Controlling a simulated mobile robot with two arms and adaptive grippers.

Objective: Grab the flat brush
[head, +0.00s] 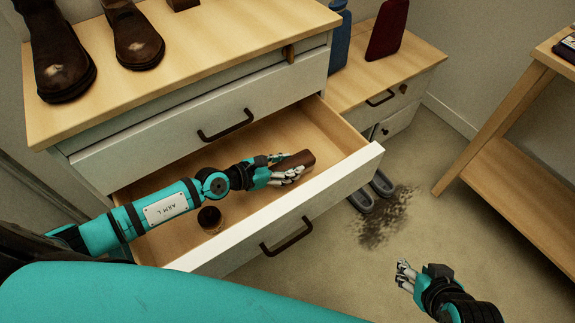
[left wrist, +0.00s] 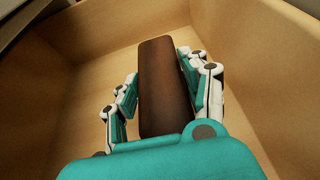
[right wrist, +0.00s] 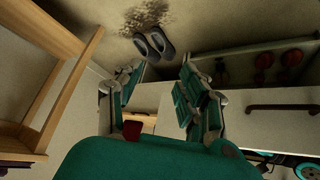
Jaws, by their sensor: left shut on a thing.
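The flat brush (head: 298,160) is a brown block inside the open drawer, towards its right end. My left gripper (head: 282,172) reaches into the drawer and is shut on it. In the left wrist view the brush (left wrist: 164,85) stands lengthwise between the two fingers (left wrist: 163,95). Its underside is hidden, so I cannot tell whether it touches the drawer floor. My right gripper (head: 404,275) is out over the floor, to the right of the drawer. In the right wrist view its fingers (right wrist: 160,95) are apart with nothing between them.
The open drawer (head: 330,185) also holds a small dark round jar (head: 210,219). Brown boots (head: 135,38) stand on the cabinet top. Grey slippers (head: 381,184) lie by a dark dirt patch (head: 388,218) on the floor. A wooden shelf unit (head: 510,170) stands at right.

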